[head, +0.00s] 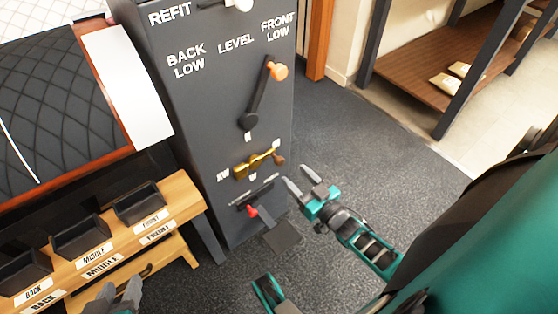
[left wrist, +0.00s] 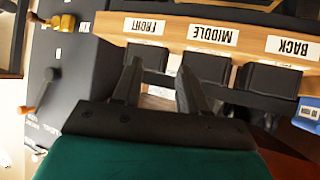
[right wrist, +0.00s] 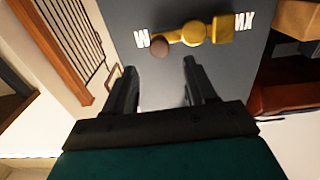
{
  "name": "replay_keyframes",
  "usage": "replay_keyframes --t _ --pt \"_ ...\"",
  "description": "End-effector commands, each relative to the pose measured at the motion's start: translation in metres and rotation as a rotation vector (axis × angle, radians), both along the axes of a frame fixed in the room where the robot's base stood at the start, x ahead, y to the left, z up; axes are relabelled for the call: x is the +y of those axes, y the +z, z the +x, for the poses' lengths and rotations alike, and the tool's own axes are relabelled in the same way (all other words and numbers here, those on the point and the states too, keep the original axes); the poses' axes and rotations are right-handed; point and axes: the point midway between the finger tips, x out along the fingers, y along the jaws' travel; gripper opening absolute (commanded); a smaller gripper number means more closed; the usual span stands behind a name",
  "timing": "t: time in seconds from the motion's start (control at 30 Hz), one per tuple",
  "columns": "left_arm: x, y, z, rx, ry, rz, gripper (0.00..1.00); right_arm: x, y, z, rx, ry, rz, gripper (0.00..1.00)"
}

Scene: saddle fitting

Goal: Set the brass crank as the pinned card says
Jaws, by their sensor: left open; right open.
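The brass crank (head: 254,165) is on the front of the grey cabinet, below a long lever. Its brown knob (head: 278,159) points right in the head view, near a small white mark. In the right wrist view the brass crank (right wrist: 195,34) lies beyond the fingertips, its knob by the left letter mark. My right gripper (head: 306,187) is open and empty, just right of the crank and apart from it. My left gripper (head: 120,297) is open and empty over the bin shelf. I cannot make out the pinned card in any view.
Above the crank is the lever with an orange knob (head: 278,71), marked BACK LOW, LEVEL, FRONT LOW. Below it is a red-tipped lever (head: 252,211). Black bins stand on a wooden shelf (head: 183,196) at left. Dark floor (head: 345,140) right of the cabinet is clear.

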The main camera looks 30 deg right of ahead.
Motion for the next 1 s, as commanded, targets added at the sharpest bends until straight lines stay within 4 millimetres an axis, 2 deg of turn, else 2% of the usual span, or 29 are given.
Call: replay_keyframes --t 0.03,0.2,0.4,0.57,0.83,1.0 --pt "-0.001 -0.005 0.0 0.001 -0.001 -0.002 0.43 0.001 -0.002 0.013 -0.004 0.0 0.0 0.56" --pt "-0.005 -0.011 -0.001 0.009 -0.009 -0.007 0.43 0.004 -0.002 0.047 -0.003 0.0 0.001 0.56" --pt "-0.008 -0.009 0.002 0.003 -0.015 -0.013 0.43 0.006 -0.002 0.072 0.0 0.0 0.0 0.56" --pt "-0.009 -0.008 0.004 -0.002 -0.016 -0.014 0.43 0.007 0.0 0.08 0.0 0.0 0.001 0.56" --pt "-0.009 -0.007 0.005 -0.004 -0.015 -0.014 0.43 0.007 0.0 0.081 0.001 0.0 0.001 0.55" --pt "-0.008 -0.007 0.005 -0.004 -0.015 -0.014 0.43 0.007 0.0 0.081 0.001 0.0 0.001 0.39"
